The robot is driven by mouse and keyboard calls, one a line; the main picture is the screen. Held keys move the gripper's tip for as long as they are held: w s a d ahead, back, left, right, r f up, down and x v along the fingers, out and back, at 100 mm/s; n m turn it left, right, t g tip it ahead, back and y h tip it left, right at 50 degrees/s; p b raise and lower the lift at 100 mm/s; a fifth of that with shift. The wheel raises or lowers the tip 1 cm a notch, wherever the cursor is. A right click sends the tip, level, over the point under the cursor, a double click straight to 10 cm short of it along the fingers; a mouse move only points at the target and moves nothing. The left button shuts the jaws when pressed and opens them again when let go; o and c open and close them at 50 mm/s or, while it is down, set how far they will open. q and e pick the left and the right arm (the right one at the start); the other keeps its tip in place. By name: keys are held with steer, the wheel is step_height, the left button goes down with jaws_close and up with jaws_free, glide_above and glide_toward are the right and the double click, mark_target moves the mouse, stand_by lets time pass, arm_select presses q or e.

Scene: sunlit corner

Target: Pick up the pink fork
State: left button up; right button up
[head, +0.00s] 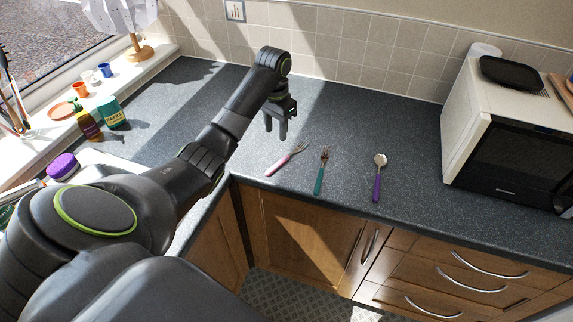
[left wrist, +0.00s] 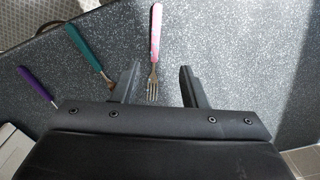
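The pink fork (head: 287,159) lies on the dark speckled counter near its front edge, in the head view. My left gripper (head: 277,130) is above the counter, behind and a little left of the fork's tines. In the left wrist view the left gripper (left wrist: 158,88) is open and empty. There the pink fork (left wrist: 154,45) has its tines between the two fingertips in the picture, its pink handle pointing away. The gripper looks to be above the fork, not touching it. My right gripper is not in view.
A green-handled fork (head: 320,172) and a purple-handled spoon (head: 378,178) lie to the right of the pink fork. A microwave (head: 510,140) stands at the right. Bottles (head: 110,112) stand at the left by the windowsill.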

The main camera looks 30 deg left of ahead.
arm_select(q)
steer(key=b, duration=0.5)
glide_above(278, 164)
steer(key=f, duration=0.6)
steer(key=shift+w+a+f, duration=0.3)
steer(key=shift+a, duration=0.05)
steer(key=f, duration=0.1)
steer(key=f+p, duration=0.1)
steer(key=f, duration=0.2)
steer(key=shift+s+d+f, duration=0.3)
steer(key=shift+d, duration=0.05)
steer(key=shift+f, duration=0.25)
jaws_close()
